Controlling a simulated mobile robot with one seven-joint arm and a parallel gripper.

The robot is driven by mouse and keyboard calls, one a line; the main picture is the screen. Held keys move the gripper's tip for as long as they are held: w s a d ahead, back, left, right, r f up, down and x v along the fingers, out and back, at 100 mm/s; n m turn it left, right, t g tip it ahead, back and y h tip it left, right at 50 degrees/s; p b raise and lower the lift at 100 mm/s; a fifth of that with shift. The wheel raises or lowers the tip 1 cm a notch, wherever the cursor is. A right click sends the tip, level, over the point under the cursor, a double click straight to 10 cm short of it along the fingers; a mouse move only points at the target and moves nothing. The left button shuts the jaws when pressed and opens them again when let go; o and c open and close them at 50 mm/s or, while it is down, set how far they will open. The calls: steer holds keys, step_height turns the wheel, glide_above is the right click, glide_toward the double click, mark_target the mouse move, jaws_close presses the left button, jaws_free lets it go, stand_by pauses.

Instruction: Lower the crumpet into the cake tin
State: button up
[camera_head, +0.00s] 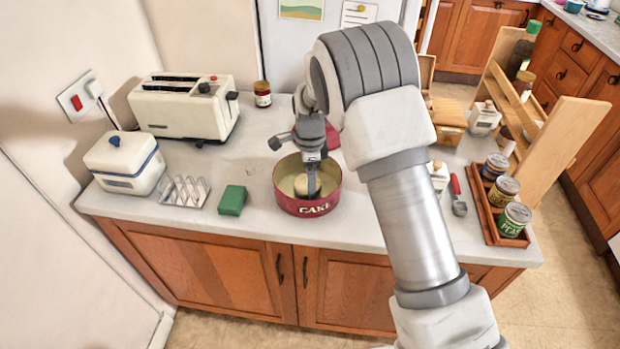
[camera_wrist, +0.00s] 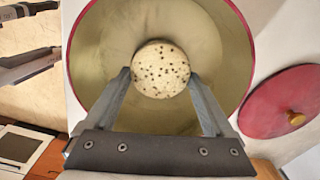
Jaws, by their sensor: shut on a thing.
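The red cake tin (camera_head: 306,207) stands open on the worktop, with its name on the front. My gripper (camera_head: 308,178) points down into the tin's mouth. It is shut on the crumpet (camera_head: 303,187), a pale round piece with small dark holes. In the wrist view the crumpet (camera_wrist: 161,69) sits between my two fingertips (camera_wrist: 161,82), over the tin's pale inside (camera_wrist: 105,60). I cannot tell whether the crumpet touches the tin's floor. The tin's red lid (camera_wrist: 284,108) with a wooden knob lies beside the tin, and is partly hidden behind my arm in the head view.
A green block (camera_head: 232,200), a toast rack (camera_head: 185,191) and a white butter dish or bin (camera_head: 123,163) stand left of the tin. A toaster (camera_head: 186,106) and a jar (camera_head: 262,94) are behind. A wooden rack with tins (camera_head: 506,190) stands right.

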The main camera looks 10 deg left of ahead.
steer(key=shift+f+b, duration=0.35)
steer(key=shift+f, duration=0.25)
stand_by(0.3)
steer(key=o, duration=1.1)
steer(key=shift+c, duration=0.2)
step_height(320, 180, up, 17)
steer(key=s+d+r+n+t, duration=0.1)
steer(key=s+d+r+n, duration=0.15)
steer(key=d+r, duration=0.4)
steer(key=s+d+r+n+t+y, duration=0.1)
steer(key=s+d+r+n, duration=0.3)
steer(key=s+d+r, duration=0.3)
steer(key=s+d+f+n+t, duration=0.1)
steer(key=s+d+n, duration=0.2)
steer(key=s, duration=0.3)
steer(key=s+d+f+n+t, duration=0.1)
steer(key=s+d+n, duration=0.1)
steer(key=s, duration=0.4)
steer(key=s+d+f+n+t+h, duration=0.1)
steer(key=s+d+n, duration=0.2)
steer(key=s, duration=0.3)
steer(key=shift+s+d+n+t, duration=0.3)
steer(key=shift+s+d+n, duration=0.05)
steer(key=shift+d, duration=0.2)
